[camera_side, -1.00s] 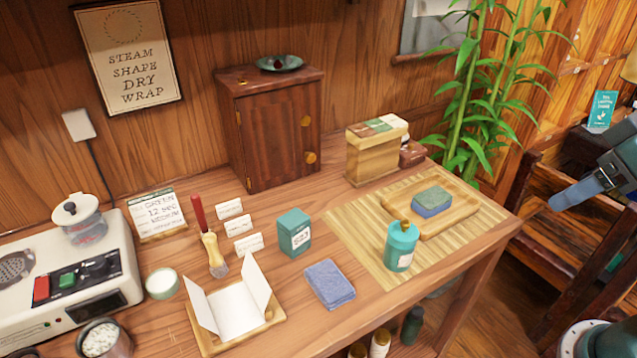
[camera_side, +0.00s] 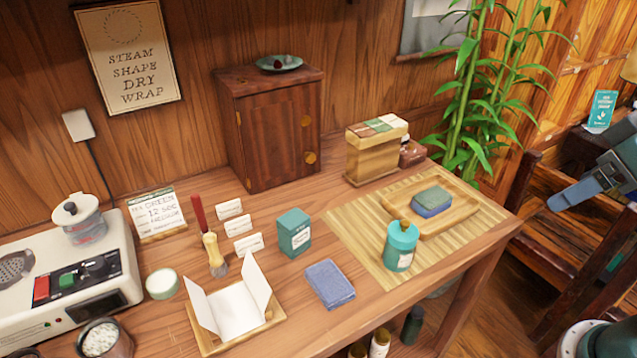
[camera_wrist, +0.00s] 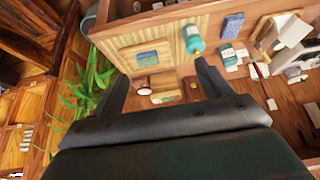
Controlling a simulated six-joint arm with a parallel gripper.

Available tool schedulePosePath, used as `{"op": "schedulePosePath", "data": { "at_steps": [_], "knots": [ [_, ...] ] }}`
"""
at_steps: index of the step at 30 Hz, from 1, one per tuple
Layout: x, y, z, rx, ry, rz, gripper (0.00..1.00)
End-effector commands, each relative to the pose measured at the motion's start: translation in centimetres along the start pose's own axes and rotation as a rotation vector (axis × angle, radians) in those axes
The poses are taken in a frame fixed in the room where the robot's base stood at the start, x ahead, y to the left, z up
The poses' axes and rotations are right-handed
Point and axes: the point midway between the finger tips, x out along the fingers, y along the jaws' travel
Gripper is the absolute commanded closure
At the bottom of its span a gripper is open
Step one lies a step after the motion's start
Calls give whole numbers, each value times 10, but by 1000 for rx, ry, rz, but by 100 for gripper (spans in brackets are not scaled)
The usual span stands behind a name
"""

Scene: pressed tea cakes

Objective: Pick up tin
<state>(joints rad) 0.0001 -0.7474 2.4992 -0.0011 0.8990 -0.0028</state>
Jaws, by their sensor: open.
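A teal square tin (camera_side: 295,233) with a pale label stands upright on the wooden table, left of the bamboo mat. It also shows in the wrist view (camera_wrist: 229,56). A round teal canister (camera_side: 402,247) with a gold-brown knob and white label stands on the mat's near edge; the wrist view shows it too (camera_wrist: 192,40). I cannot tell which of the two the task calls the tin. My gripper (camera_wrist: 163,80) is open and empty, its two dark fingers spread apart. In the side view only part of it shows at the right edge, beyond the table and well away from both.
A folded blue cloth (camera_side: 330,284) lies near the square tin. A wooden box (camera_side: 376,152), a cabinet (camera_side: 272,135) and a plant (camera_side: 470,110) stand behind.

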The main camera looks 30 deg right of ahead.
Motion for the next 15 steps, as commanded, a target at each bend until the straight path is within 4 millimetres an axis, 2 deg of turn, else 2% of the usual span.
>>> {"op": "schedulePosePath", "data": {
  "at_steps": [8, 15],
  "knots": [
    [11, -6, -15, -89, -24, -22, 23],
    [37, -18, -42, -269, -65, -79, 23]
  ]
}}
